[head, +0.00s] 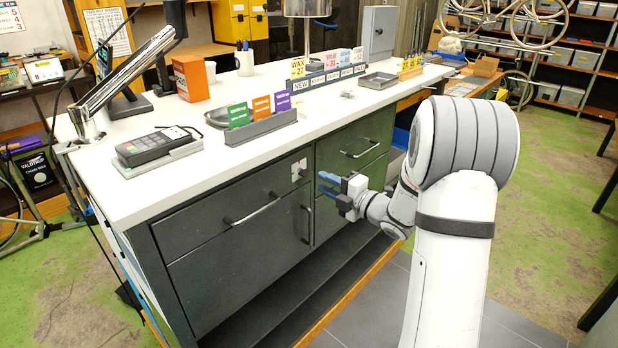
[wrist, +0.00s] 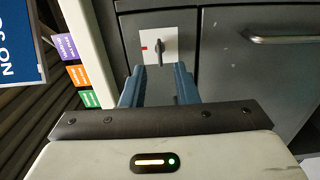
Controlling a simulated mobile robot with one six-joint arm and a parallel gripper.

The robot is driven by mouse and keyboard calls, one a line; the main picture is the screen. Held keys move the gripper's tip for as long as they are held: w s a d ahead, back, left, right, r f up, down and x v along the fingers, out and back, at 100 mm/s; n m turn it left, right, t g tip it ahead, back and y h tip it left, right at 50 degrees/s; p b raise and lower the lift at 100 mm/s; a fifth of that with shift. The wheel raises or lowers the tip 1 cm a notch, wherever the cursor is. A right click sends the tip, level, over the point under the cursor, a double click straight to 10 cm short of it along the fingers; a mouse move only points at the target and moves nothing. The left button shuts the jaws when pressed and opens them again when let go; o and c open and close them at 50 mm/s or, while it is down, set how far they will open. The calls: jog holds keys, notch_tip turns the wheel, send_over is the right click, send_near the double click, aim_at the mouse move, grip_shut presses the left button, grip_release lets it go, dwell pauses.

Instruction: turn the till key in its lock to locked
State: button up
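The till lock is a small pale plate (head: 300,169) on the drawer front at the upper right of the left drawer unit. In the wrist view the plate (wrist: 172,42) has a red mark on its left side. A dark grey key (wrist: 159,52) stands out from its middle, its bow lengthwise up and down in that picture. My gripper (head: 326,183) is open with blue fingers, just in front of the drawers. In the wrist view the fingertips (wrist: 158,72) are spread to both sides of the key's line, and I see no contact with it.
A drawer handle (head: 252,212) lies left of the lock, and another handle (head: 360,150) is on the drawer to its right. The white counter top (head: 215,165) overhangs above and holds a card terminal (head: 155,146) and a card rack (head: 262,125).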

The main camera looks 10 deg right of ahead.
aim_at(304, 172)
jog(key=x, duration=0.6)
jog(key=shift+p, duration=0.35)
jog(key=shift+a, duration=0.1)
grip_shut()
